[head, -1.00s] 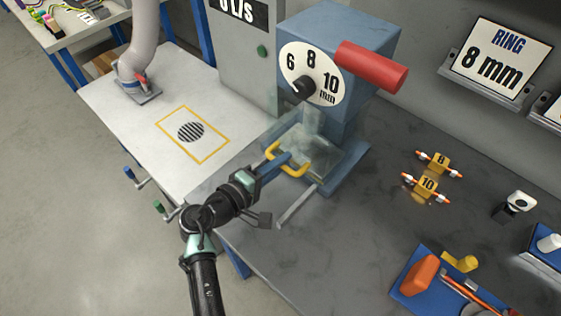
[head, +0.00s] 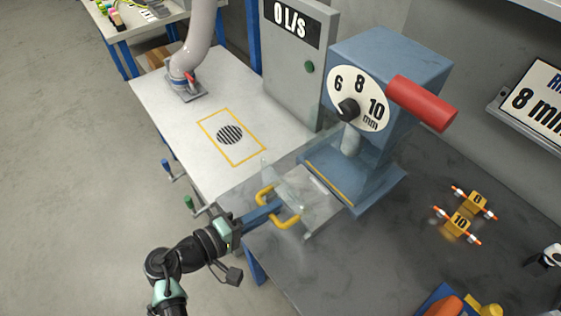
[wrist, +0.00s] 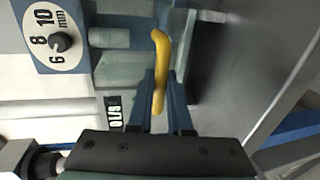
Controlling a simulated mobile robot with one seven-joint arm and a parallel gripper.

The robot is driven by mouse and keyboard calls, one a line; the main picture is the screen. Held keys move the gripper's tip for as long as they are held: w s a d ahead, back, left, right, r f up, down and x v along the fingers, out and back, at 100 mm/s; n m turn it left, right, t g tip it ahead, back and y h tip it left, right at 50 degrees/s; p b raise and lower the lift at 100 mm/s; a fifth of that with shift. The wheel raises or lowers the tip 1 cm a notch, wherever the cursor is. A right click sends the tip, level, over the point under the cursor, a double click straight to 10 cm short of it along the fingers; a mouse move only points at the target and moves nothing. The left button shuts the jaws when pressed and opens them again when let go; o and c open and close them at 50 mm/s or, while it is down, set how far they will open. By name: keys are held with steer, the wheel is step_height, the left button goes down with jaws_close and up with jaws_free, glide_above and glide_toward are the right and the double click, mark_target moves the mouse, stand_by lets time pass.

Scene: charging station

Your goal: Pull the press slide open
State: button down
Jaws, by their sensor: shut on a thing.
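The blue press (head: 385,110) stands on the dark bench, with a dial marked 6, 8 and 10 mm and a red handle (head: 422,103). Its slide (head: 312,200) sticks out of the front toward the left, a grey plate with a clear guard over it. A yellow handle (head: 284,219) is at the slide's outer end. My gripper (head: 268,213) is shut on this handle. In the wrist view, the yellow handle (wrist: 160,70) stands between the two blue fingers (wrist: 161,100).
Two yellow blocks marked 8 (head: 477,203) and 10 (head: 459,224) lie right of the press. A white table (head: 190,115) with a grille and a grey cabinet (head: 290,75) stand behind left. Open floor (head: 70,170) lies at the left.

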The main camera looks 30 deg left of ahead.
steer(key=c, duration=0.8)
jaws_free()
steer(key=shift+c, duration=0.2)
steer(key=v, duration=1.3)
steer(key=shift+b, duration=0.45)
